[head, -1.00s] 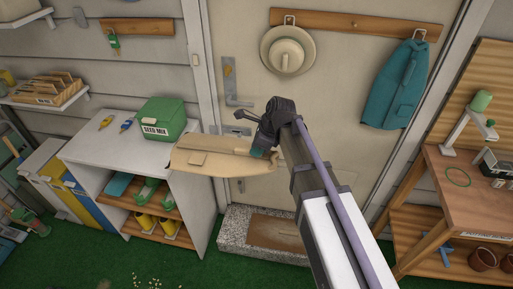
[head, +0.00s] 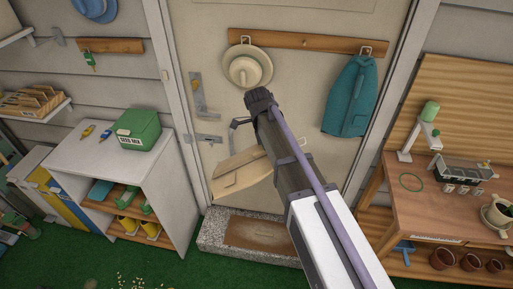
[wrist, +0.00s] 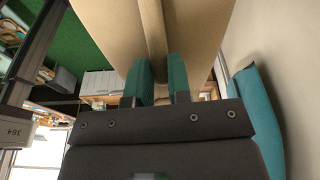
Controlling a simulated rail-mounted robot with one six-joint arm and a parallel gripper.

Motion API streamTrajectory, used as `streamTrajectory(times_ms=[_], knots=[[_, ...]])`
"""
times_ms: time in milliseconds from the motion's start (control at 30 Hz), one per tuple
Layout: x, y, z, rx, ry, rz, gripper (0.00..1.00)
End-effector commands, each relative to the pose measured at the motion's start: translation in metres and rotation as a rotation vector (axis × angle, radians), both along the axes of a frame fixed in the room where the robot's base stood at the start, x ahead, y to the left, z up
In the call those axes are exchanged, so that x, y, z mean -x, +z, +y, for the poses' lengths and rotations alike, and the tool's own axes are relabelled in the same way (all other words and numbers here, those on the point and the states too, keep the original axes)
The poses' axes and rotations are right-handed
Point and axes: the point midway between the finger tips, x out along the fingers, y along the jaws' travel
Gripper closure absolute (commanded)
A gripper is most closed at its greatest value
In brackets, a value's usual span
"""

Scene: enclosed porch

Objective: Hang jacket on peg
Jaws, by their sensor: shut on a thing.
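A tan jacket (head: 240,175) hangs tilted in front of the door, partly behind my arm in the head view. In the wrist view my gripper (wrist: 162,80) is shut on the tan jacket (wrist: 105,25), with a fold of it between the two green fingers. The fingers are hidden behind my arm in the head view. A wooden rail (head: 285,42) runs across the upper door. A hat (head: 247,67) hangs at its left and a teal jacket (head: 350,95) at its right. A short bare peg (head: 304,43) shows between them. The tan jacket is below the rail.
A white shelf unit (head: 120,165) with a green seed box (head: 139,130) stands at left. A wooden workbench (head: 450,205) with pots and a lamp is at right. A stone step (head: 215,228) lies below the door. The teal jacket (wrist: 258,115) is close on the right in the wrist view.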

Motion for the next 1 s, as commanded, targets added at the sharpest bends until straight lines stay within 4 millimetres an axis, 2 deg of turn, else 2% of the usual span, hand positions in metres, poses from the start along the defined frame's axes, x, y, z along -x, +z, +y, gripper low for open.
streamTrajectory(times_ms=[33, 167, 300, 400, 567, 700, 1000], knots=[[-0.009, 0.022, -0.010, 0.056, 0.054, 0.002, 1.00], [-0.030, 0.056, -0.044, 0.234, 0.283, -0.021, 1.00], [-0.054, 0.094, -0.077, 0.451, 0.610, -0.119, 1.00], [-0.071, 0.116, -0.090, 0.600, 0.839, -0.237, 1.00], [-0.090, 0.141, -0.091, 0.767, 1.044, -0.415, 1.00], [-0.095, 0.159, -0.087, 0.864, 1.079, -0.504, 1.00], [-0.100, 0.160, -0.088, 0.875, 1.072, -0.511, 1.00]])
